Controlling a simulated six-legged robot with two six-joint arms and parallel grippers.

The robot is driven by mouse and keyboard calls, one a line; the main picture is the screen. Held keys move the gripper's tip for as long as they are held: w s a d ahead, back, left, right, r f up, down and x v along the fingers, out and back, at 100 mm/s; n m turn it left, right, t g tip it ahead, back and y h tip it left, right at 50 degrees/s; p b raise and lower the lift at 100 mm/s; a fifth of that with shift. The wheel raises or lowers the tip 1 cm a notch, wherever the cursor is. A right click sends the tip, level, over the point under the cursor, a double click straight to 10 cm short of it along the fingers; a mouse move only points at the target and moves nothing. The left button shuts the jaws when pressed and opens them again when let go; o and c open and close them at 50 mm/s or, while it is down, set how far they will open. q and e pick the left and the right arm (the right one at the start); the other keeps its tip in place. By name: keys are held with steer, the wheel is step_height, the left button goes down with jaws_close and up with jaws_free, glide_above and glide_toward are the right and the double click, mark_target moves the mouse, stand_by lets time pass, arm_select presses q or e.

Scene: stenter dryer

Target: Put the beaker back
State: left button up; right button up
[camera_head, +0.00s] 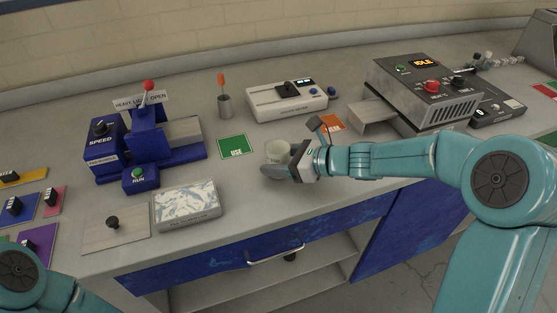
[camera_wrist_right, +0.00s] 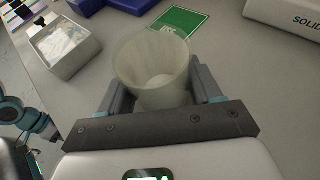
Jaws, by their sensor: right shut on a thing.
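The beaker (camera_head: 279,152) is a pale, translucent cup. My right gripper (camera_head: 284,166) comes in from the right and is shut on it over the middle of the bench. In the right wrist view the beaker (camera_wrist_right: 152,68) stands mouth up and looks empty, with a jaw of the gripper (camera_wrist_right: 152,95) on each side. I cannot tell whether its base touches the bench. A green card marked USE (camera_head: 236,146) lies just left of the beaker, and an orange card (camera_head: 331,123) lies to its right, partly covered by the gripper. My left gripper is out of view.
A blue machine (camera_head: 150,145) with a red-knobbed lever stands left. A white instrument (camera_head: 287,99) and a metal cup with an orange-handled tool (camera_head: 225,105) stand behind. A grey box marked IDLE (camera_head: 425,95) is right. A patterned box (camera_head: 186,205) sits near the front edge.

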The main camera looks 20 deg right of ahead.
steer(key=shift+f, duration=0.2)
steer(key=o, duration=1.2)
steer(key=shift+r, duration=0.2)
steer(key=shift+d+r, duration=0.15)
steer(key=v, duration=1.1)
steer(key=shift+s+d+p, duration=0.2)
steer(key=shift+s+p, duration=0.1)
steer(key=shift+s, duration=0.05)
